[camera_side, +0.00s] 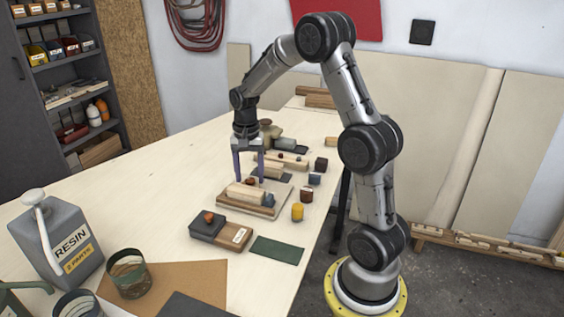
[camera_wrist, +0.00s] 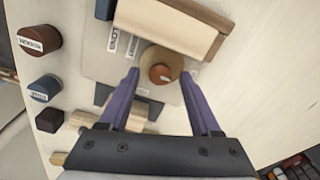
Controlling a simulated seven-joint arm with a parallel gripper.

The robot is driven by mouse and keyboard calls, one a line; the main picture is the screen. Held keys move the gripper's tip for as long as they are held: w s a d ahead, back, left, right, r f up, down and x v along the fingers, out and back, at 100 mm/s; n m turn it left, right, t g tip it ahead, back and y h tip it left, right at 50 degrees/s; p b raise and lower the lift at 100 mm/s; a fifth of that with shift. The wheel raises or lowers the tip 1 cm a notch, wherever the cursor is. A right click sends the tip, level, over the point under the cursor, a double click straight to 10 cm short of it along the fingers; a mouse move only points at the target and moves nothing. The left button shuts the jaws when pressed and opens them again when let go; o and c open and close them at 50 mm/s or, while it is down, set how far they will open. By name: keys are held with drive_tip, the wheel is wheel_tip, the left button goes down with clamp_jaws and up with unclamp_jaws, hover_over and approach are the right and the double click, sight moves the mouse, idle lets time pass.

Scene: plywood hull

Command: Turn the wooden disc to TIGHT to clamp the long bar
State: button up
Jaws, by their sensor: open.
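The wooden disc (camera_wrist: 151,57) has an orange-red knob with a pale mark on top and sits on a light base plate (camera_wrist: 102,66) in the wrist view. The long bar (camera_wrist: 168,24) is a pale wooden block beside the disc, along a darker wooden edge. It also shows in the side view (camera_side: 244,193). Small labels (camera_wrist: 122,42) lie left of the disc; their words are too blurred to read surely. My gripper (camera_wrist: 158,73) is open, its purple fingers on either side of the disc's near part. Contact cannot be told. In the side view my gripper (camera_side: 250,182) points down over the fixture.
Labelled round pieces, brown (camera_wrist: 40,40) and blue-grey (camera_wrist: 45,88), stand left of the fixture in the wrist view. A yellow cylinder (camera_side: 297,212), a dark block with a red knob (camera_side: 207,226) and a green mat (camera_side: 277,250) lie near the fixture.

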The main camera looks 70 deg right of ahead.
sight(250, 179)
drive_tip(key=m, duration=0.7)
drive_tip(key=shift+m, duration=0.3)
wheel_tip(250, 179, up, 14)
drive_tip(key=s+a+r+n+t, duration=0.1)
drive_tip(key=a+r+n, duration=0.1)
drive_tip(key=a+r, duration=0.35)
drive_tip(key=s+a+f+n+t, duration=0.1)
drive_tip(key=s+a+n+t, duration=0.3)
drive_tip(key=s+a+n, duration=0.8)
drive_tip(key=shift+s+a+f, duration=0.3)
drive_tip(key=shift+s, duration=1.4)
